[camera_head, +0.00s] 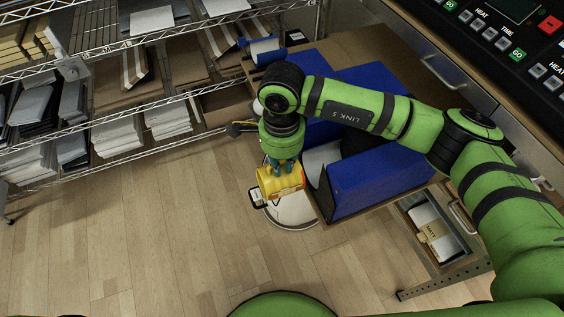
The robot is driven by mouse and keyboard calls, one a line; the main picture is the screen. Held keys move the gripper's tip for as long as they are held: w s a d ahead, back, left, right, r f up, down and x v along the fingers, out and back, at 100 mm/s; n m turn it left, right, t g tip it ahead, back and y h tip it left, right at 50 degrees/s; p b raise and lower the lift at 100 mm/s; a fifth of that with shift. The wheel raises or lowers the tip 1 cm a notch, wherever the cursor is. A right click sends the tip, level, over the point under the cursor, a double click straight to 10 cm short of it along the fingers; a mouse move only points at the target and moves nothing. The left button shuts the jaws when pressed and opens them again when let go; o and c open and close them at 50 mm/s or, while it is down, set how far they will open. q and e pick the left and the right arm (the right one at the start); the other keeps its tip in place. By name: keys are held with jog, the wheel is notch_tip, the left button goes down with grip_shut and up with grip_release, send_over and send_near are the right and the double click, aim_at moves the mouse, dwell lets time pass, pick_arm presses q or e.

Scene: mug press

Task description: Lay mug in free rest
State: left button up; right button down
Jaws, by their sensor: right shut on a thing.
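A yellow mug (280,183) with a dark handle on its left side is held by my right gripper (284,168). The gripper comes down from above, and its teal fingers are shut on the mug. The mug hangs on its side, in front of a white round thing (294,212) and just left of the blue-walled unit. I cannot tell for sure which thing is the free rest. A white cylinder with blue ends (264,48) lies on the brown surface further back. My left gripper is not in view.
Blue panels (378,183) stand beside the mug on a brown base. An open drawer (434,234) holds a white labelled item at the lower right. A wire shelf (150,86) with stacked boxes stands left. A control panel (508,30) is top right. The wooden floor is clear.

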jog(key=shift+r+p, duration=0.8)
jog(key=shift+r, duration=1.3)
